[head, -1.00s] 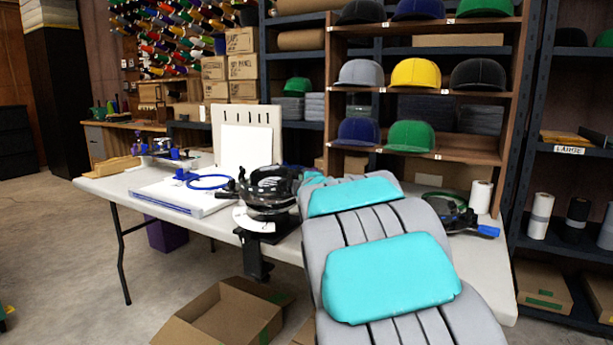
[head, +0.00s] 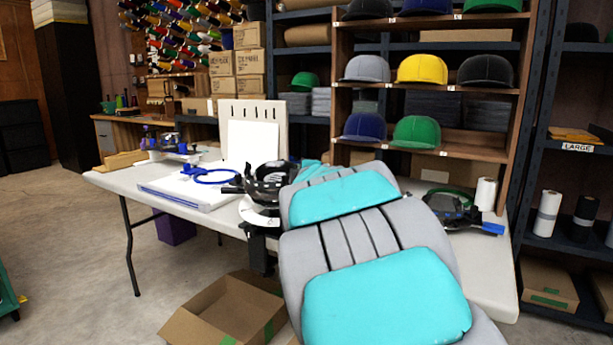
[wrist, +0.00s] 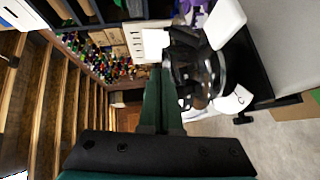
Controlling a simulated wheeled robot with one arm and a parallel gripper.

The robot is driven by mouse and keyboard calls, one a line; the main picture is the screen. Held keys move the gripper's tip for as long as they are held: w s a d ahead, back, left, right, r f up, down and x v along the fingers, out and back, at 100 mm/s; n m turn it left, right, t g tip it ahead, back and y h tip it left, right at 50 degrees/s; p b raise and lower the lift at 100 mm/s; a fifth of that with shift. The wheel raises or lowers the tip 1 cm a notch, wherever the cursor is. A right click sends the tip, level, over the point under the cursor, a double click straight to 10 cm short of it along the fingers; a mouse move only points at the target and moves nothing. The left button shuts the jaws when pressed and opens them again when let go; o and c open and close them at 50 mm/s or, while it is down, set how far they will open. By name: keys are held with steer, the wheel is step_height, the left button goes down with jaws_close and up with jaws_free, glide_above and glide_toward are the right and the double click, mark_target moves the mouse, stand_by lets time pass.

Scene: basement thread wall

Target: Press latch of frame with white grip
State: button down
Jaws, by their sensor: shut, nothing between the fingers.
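A black round cap frame (head: 268,184) sits on a clamped holder at the front edge of the white table (head: 115,180), with a white dial below it. It also shows in the wrist view (wrist: 207,72), just right of my fingers. A white rounded piece (wrist: 226,22) lies beside it there; I cannot tell whether it is a grip. A second frame with a green ring and blue grip (head: 487,227) lies on the right of the table. My gripper (wrist: 160,75) is shut and empty, its dark green fingers together, apparently close to the black frame. My arm hides it in the head view.
A blue hoop (head: 212,177) lies on a white board at the table's left. A pegboard (head: 252,112) stands behind. An open cardboard box (head: 225,310) is on the floor in front. Cap shelves (head: 430,100) rise behind the table.

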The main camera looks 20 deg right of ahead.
steer(key=s+a+r, duration=0.1)
steer(key=s+r, duration=0.2)
steer(key=s, duration=0.4)
steer(key=shift+s, duration=0.4)
steer(key=shift+f, duration=0.1)
steer(key=s+a+f+m+g+y, duration=0.15)
steer(key=s+f+m+g, duration=0.25)
steer(key=s+f, duration=0.5)
steer(key=s+a+f+m+g, duration=0.3)
steer(key=s+f+m+g, duration=0.1)
steer(key=s+f, duration=0.5)
steer(key=s+a+f+m+g, duration=0.25)
steer(key=s+f+g, duration=0.25)
steer(key=s+f, duration=0.4)
steer(key=s+a+f+m+g+y, duration=0.1)
steer(key=s+a+f+g, duration=0.1)
steer(key=s, duration=0.6)
steer(key=s+a+f+m+g+y, duration=0.1)
steer(key=s+a+f+m+g, duration=0.1)
steer(key=s, duration=0.6)
steer(key=shift+a+f+g, duration=0.15)
steer(key=shift+a+g, duration=0.35)
steer(key=shift+a, duration=0.65)
